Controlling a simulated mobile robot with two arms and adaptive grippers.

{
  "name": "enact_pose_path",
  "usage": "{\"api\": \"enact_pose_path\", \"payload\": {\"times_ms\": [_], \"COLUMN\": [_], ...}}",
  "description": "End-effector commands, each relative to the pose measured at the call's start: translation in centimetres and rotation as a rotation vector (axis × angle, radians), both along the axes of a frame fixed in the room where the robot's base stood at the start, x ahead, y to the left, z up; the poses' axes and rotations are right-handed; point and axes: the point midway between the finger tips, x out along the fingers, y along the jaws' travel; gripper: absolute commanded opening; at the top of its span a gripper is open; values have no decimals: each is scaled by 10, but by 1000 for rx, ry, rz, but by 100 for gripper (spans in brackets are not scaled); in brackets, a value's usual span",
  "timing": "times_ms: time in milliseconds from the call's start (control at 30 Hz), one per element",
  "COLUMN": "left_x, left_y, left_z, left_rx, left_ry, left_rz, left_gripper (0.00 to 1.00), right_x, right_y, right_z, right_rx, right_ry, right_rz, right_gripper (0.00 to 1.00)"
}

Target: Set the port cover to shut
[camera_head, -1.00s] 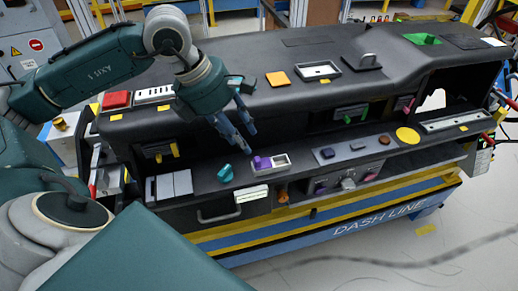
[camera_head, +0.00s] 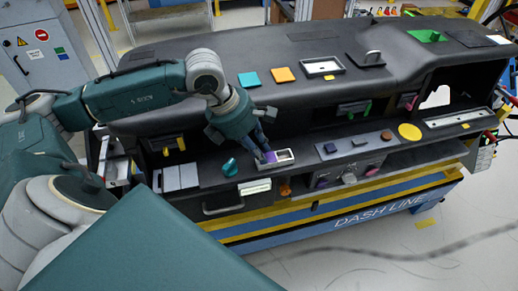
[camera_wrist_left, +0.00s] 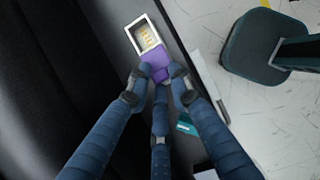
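The port cover is a small purple piece (camera_head: 270,157) at the left end of a white-framed port (camera_head: 285,156) on the dashboard's lower ledge. In the left wrist view the purple cover (camera_wrist_left: 155,62) lies over the near end of the white frame (camera_wrist_left: 147,38), and gold contacts show uncovered in the rest of it. My left gripper (camera_head: 265,152) is down at the cover. In the wrist view its blue fingers (camera_wrist_left: 160,76) converge around the cover's near end; whether they press on it is unclear. My right gripper is not in view.
A teal knob (camera_head: 230,167) stands left of the port, and a white label plate (camera_head: 255,188) is below it. A panel with dark buttons (camera_head: 355,146) is to the right. The dashboard's raised upper deck (camera_head: 350,88) rises behind the ledge.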

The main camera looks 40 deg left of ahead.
Motion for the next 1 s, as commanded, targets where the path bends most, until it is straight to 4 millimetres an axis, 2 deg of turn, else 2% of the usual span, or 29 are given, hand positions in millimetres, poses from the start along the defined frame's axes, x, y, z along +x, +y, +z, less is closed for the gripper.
{"api": "enact_pose_path", "payload": {"times_ms": [100, 267, 633, 967, 1000], "left_x": [-1, 0, 34, 36, 36], "left_y": [-1, -3, -33, -35, -35], "left_z": [0, 0, 0, 1, 1], "left_rx": [-3, -6, -10, -7, -7], "left_ry": [1, 1, -1, 1, 1], "left_rz": [-2, -3, -4, -5, -5], "left_gripper": [0, 0, 0, 0, 21], "right_x": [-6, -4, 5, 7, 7], "right_y": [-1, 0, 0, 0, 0], "right_z": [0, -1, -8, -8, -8], "right_rx": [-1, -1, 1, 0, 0], "right_ry": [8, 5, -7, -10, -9], "right_rz": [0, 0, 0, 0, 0], "right_gripper": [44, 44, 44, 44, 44]}}
